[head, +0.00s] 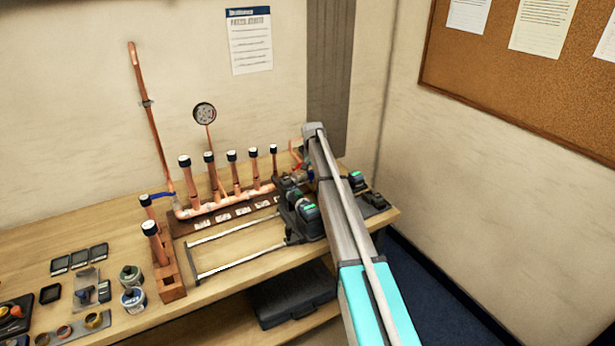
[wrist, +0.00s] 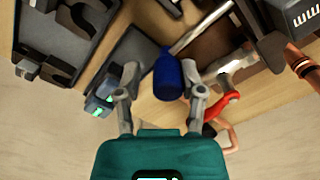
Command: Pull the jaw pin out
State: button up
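In the head view a dark press tool (head: 303,213) with a green-lit part lies at the right end of the bench. I cannot make out its jaw pin for certain in either view. My gripper (wrist: 162,92) shows in the wrist view with its two grey fingers apart. A blue cylinder (wrist: 168,76) shows between the fingers, nearer the right one; a gap shows on its left, and I cannot tell its depth. In the head view my arm hides most of the gripper area.
A copper manifold (head: 226,200) with several black-capped stubs stands behind a metal rail frame (head: 240,262). A red lever (wrist: 222,105) lies close to my right finger. A green-lit device (head: 357,181) stands at the bench's right end. A dark case (head: 290,298) sits on the lower shelf.

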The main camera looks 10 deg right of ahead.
jog(key=shift+o, duration=0.7)
jog(key=shift+d, duration=0.1)
jog(key=shift+r, duration=0.15)
